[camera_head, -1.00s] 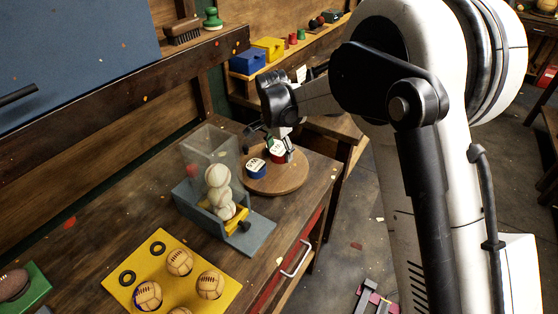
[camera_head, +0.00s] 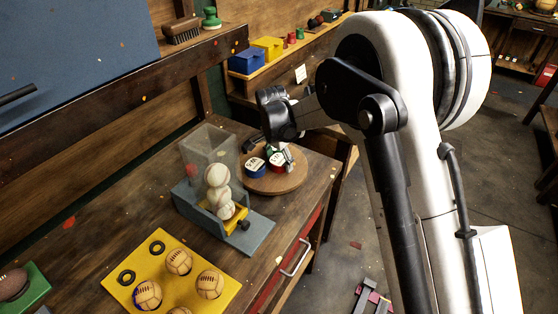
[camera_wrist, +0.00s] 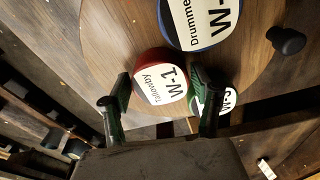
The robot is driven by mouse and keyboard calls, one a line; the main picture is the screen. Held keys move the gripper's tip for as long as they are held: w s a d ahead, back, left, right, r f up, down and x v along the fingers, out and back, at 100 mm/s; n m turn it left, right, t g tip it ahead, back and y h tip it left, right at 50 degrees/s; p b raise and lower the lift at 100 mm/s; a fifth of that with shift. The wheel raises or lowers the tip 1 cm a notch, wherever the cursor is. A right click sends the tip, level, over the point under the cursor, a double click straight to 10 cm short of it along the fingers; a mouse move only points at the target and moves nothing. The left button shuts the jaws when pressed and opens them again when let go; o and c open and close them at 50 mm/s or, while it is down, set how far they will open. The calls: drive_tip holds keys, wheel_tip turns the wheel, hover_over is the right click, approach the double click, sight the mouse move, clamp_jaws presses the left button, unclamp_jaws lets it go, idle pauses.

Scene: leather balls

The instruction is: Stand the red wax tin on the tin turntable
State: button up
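The red wax tin (camera_head: 278,168), labelled W-1 in the wrist view (camera_wrist: 148,66), stands upright with its label up on the round wooden turntable (camera_head: 273,187). The blue tin (camera_head: 255,170) stands beside it on the turntable, labelled W-4 in the wrist view (camera_wrist: 197,45). A green tin (camera_wrist: 226,101) is partly hidden behind my right finger. My gripper (camera_wrist: 161,90) is open, with one finger on each side of the red tin and a small gap showing. In the head view my gripper (camera_head: 284,150) is just above and behind the red tin.
A clear-walled ball dispenser (camera_head: 210,150) with stacked white balls stands left of the turntable. A yellow tray (camera_head: 190,257) with brown balls lies at the front. A dark knob (camera_wrist: 287,40) sticks out at the turntable's rim. The bench edge is close on the right.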

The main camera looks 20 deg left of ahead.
sight(276, 162)
drive_tip(key=shift+r, duration=0.1)
wheel_tip(276, 162, up, 12)
drive_tip(key=s, duration=0.1)
drive_tip(key=shift+s+a, duration=0.15)
drive_tip(key=shift+a, duration=0.15)
drive_tip(key=shift+r, duration=0.1)
drive_tip(key=s+d+r+n+t, duration=0.1)
drive_tip(key=s+d+r, duration=0.25)
drive_tip(key=d, duration=0.45)
drive_tip(key=s+d+r+n+t+y, duration=0.1)
drive_tip(key=s+d+r, duration=0.1)
drive_tip(key=d+r, duration=0.45)
drive_tip(key=s+d+r, duration=0.3)
drive_tip(key=d, duration=0.7)
drive_tip(key=s+d+f+n+t, duration=0.1)
drive_tip(key=s+d+f+t, duration=0.1)
drive_tip(key=s+d, duration=0.6)
drive_tip(key=s+d+f+n+t, duration=0.1)
drive_tip(key=s+d+n+t, duration=0.1)
drive_tip(key=s+d, duration=0.7)
drive_tip(key=s, duration=0.3)
drive_tip(key=shift+s+f, duration=0.15)
drive_tip(key=shift+f, duration=0.2)
drive_tip(key=shift+d+f, duration=0.1)
drive_tip(key=shift+f, duration=0.05)
